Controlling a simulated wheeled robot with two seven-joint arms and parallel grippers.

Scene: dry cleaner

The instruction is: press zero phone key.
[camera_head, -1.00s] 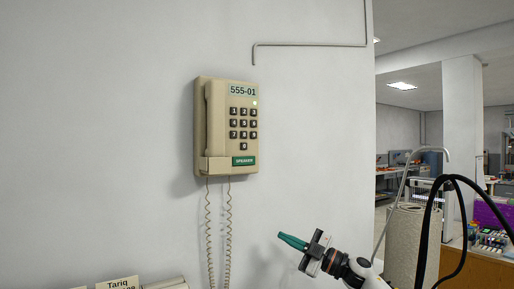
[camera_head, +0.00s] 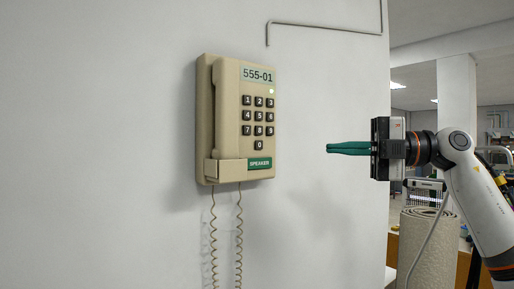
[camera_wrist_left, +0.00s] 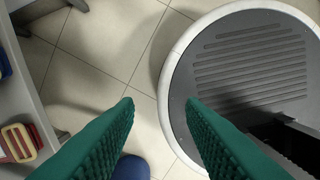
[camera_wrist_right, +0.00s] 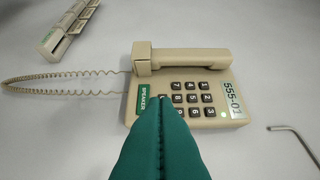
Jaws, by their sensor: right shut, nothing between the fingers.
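The beige wall phone (camera_head: 228,120) hangs on the white wall, its handset on the left and a display reading 555-01 at the top. The dark zero key (camera_head: 259,145) sits alone below the other keys, above the green speaker key (camera_head: 260,164). My right gripper (camera_head: 328,148) is shut and empty, to the right of the phone at about the zero key's height, apart from it. In the right wrist view its fingertips (camera_wrist_right: 163,100) overlap the phone's lower keys and hide the zero key. My left gripper (camera_wrist_left: 160,102) is open and empty above the floor.
A bent metal rod (camera_head: 325,28) is fixed to the wall above right of the phone. A rolled carpet (camera_head: 422,245) stands at the lower right. Coiled cords (camera_head: 239,230) hang below the phone. The wall between phone and right gripper is clear.

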